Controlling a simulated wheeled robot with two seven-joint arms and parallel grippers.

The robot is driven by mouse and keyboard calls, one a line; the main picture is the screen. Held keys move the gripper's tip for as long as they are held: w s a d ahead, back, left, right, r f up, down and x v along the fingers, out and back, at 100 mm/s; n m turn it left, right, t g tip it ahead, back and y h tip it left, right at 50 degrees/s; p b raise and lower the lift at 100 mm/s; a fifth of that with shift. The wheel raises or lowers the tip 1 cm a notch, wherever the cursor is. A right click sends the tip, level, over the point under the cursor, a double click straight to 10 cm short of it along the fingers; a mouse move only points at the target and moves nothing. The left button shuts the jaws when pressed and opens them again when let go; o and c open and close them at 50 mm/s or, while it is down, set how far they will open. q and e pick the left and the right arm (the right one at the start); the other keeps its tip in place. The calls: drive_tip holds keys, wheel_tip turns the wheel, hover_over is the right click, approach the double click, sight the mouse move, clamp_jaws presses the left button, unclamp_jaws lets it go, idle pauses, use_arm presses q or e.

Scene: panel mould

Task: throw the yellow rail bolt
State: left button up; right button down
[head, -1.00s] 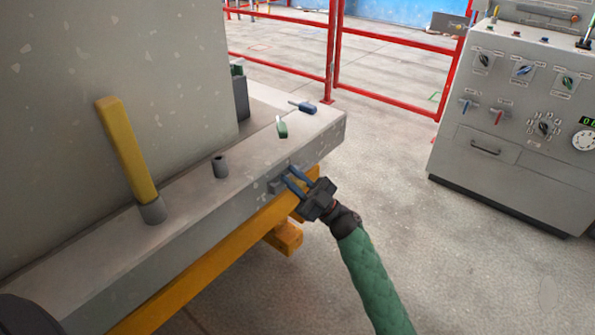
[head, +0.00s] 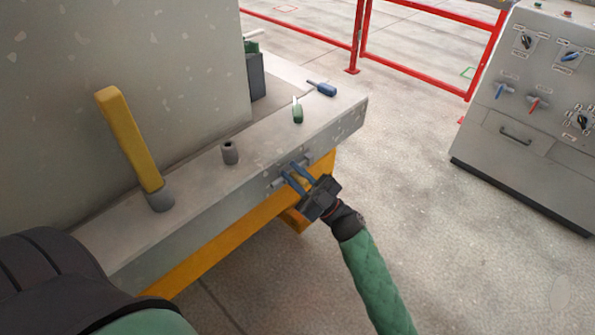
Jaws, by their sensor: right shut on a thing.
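A grey bolt rod (head: 277,183) lies along the front face of the grey ledge, near its right end. A small yellow part (head: 301,181) shows between the blue fingers of my right gripper (head: 296,177). The gripper is shut on this yellow part, which appears to be the bolt's handle; the fingers hide much of it. My right arm reaches in from the lower right. My left gripper is out of view; part of my own arm fills the lower left.
A tall yellow bar (head: 130,140) stands tilted in a grey socket on the ledge (head: 190,195), beside an empty grey socket (head: 229,153). A yellow beam (head: 215,252) runs below. A control cabinet (head: 530,120) stands right, with clear floor between.

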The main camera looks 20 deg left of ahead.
sight(304, 186)
drive_tip(key=c, duration=1.6)
unclamp_jaws()
drive_tip(key=shift+s+a+f, duration=0.1)
drive_tip(key=shift+s+f, duration=0.05)
drive_tip(key=shift+s, duration=0.1)
drive_tip(key=shift+b+v, duration=0.3)
drive_tip(key=shift+v, duration=3.55)
